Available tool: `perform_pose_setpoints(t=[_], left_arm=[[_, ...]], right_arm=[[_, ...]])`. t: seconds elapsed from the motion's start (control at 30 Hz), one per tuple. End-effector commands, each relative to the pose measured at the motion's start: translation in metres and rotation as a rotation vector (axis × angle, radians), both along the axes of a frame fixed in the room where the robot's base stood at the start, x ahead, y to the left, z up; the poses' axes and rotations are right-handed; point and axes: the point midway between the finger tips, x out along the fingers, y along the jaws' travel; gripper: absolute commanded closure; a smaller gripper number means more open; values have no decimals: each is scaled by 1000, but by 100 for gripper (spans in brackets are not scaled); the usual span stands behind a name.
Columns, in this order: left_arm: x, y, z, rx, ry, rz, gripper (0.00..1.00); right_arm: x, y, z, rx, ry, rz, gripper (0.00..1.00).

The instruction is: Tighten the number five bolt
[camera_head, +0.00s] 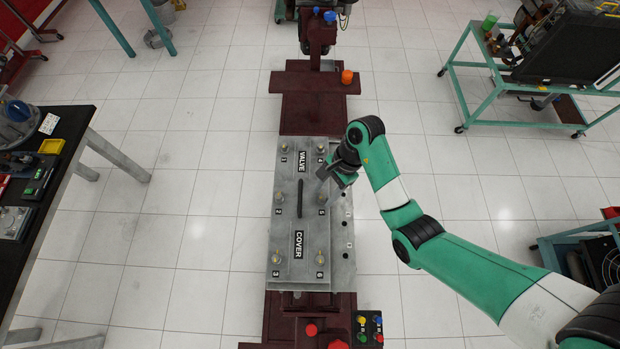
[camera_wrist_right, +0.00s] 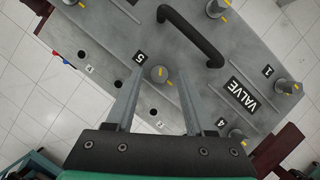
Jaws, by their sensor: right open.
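The grey valve cover plate (camera_head: 300,225) lies flat on a dark red stand and carries several numbered bolts. The number five bolt (camera_wrist_right: 158,75) has a yellow mark on its head and sits beside the label 5 (camera_wrist_right: 138,58). In the head view this bolt is at the middle right of the cover, partly hidden by my right gripper. My right gripper (camera_wrist_right: 159,80) is open, with one finger on each side of the bolt in the wrist view. Clear gaps show between the bolt and both fingers. Whether the fingertips are level with the head cannot be told. My left gripper is not in view.
A dark bar handle (camera_head: 300,198) stands up from the cover, close left of bolt five. Bolt four (camera_head: 322,148) is above it and bolt six (camera_head: 321,257) below. A button box (camera_head: 368,328) is at the bottom. White floor lies on both sides.

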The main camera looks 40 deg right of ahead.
Motion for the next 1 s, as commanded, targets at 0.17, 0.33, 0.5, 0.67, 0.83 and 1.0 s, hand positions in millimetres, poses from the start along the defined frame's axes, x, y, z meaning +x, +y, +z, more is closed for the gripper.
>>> perform_pose_setpoints(t=[0.17,0.33,0.5,0.67,0.83,1.0], left_arm=[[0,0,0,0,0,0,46],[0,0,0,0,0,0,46],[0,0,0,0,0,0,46],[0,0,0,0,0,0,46],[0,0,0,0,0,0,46],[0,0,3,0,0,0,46]], right_arm=[[-1,-1,0,0,0,-3,46],[-1,-1,0,0,0,-2,61],[-1,-1,0,0,0,-2,91],[0,-1,0,0,0,-2,100],[-1,0,0,0,0,-3,100],[-1,0,1,0,0,-27,100]])
